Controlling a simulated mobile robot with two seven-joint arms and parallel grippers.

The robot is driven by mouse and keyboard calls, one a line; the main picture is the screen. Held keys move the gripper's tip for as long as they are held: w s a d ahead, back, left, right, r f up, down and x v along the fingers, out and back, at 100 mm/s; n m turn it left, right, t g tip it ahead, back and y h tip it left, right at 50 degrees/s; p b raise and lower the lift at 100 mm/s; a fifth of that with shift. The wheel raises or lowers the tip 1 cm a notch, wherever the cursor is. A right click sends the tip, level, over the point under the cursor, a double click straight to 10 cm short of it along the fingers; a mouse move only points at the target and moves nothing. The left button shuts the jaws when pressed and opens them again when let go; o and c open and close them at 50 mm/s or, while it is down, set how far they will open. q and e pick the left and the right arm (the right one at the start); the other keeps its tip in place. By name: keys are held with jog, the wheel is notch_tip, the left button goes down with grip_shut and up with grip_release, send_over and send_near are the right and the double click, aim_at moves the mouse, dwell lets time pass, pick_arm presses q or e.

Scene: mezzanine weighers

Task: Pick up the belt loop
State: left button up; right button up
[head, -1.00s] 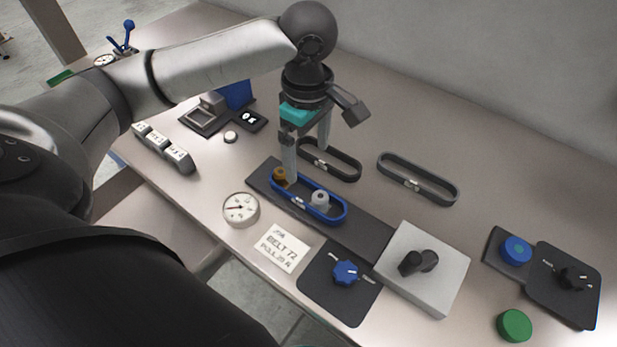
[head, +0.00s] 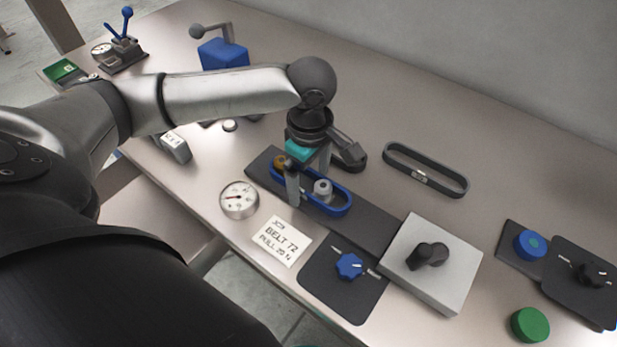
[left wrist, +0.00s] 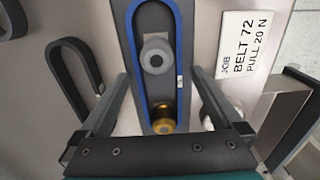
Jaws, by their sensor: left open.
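A blue belt loop (head: 338,208) lies around a brass pulley (head: 279,161) and a grey pulley (head: 322,187) on a dark base plate (head: 370,230). In the left wrist view the blue loop (left wrist: 130,40) runs up the middle, around the grey pulley (left wrist: 155,55) and the brass pulley (left wrist: 163,118). My left gripper (head: 308,176) is open above it, fingers on either side, with nothing between them clearly held. A grey loop (head: 425,170) lies apart. My right gripper is not in view.
A round dial (head: 239,199), a belt card (head: 281,241), a blue knob (head: 349,266) on a dark plate and a grey box with a black handle (head: 430,265) stand along the front. Green (head: 530,324) and blue (head: 530,244) discs lie right. The table's back right is clear.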

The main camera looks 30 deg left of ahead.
pick_arm(q)
jog(key=shift+c, duration=0.2)
jog(key=c, duration=1.4)
jog(key=shift+r, duration=0.15)
